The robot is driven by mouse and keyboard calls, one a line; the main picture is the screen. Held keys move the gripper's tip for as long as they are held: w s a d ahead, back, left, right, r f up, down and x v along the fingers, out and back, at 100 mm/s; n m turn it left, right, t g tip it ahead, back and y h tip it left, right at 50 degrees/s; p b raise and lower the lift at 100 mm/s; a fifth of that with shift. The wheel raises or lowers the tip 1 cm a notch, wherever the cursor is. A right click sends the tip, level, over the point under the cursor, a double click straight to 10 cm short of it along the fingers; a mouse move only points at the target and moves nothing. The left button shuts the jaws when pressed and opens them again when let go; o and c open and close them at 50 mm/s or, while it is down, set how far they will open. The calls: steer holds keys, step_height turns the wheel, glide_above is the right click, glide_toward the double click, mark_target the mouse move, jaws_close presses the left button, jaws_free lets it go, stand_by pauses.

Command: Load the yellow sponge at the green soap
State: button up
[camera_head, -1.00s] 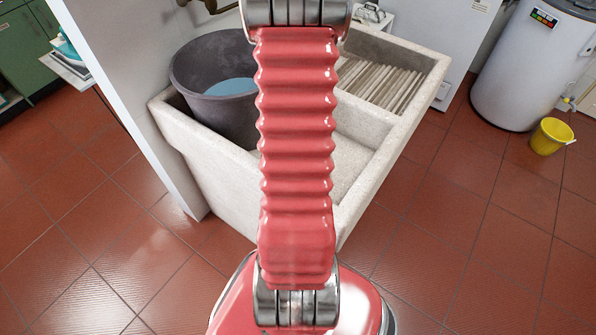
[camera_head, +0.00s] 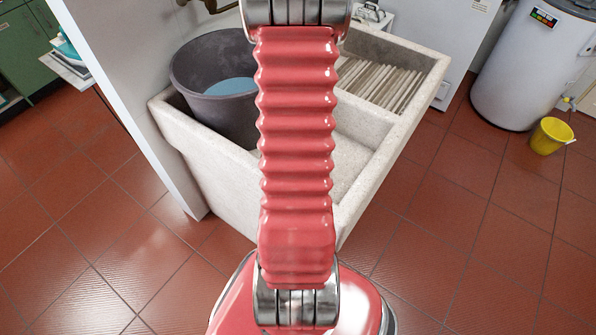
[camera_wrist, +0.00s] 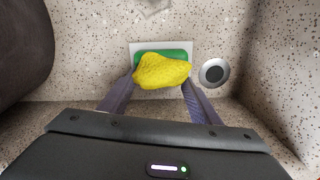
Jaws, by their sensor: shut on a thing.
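The yellow sponge (camera_wrist: 162,71) is between the fingertips of my gripper (camera_wrist: 160,82) in the wrist view, and the gripper is shut on it. The green soap (camera_wrist: 182,53) lies on a pale rectangular dish (camera_wrist: 137,47) behind and partly under the sponge in the picture. The sponge overlaps the soap in view. I cannot tell whether the two touch. In the head view my red arm hides the sponge, the soap and my gripper.
The speckled stone basin (camera_head: 397,140) has walls close around my gripper. A round drain (camera_wrist: 214,72) is right of the soap. A dark bucket (camera_head: 205,75) of water stands at left. The ribbed washboard (camera_head: 378,84) is at right. A yellow bucket (camera_head: 550,136) is on the floor.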

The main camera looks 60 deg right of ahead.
stand_by(0.4)
steer(key=shift+r, duration=3.5)
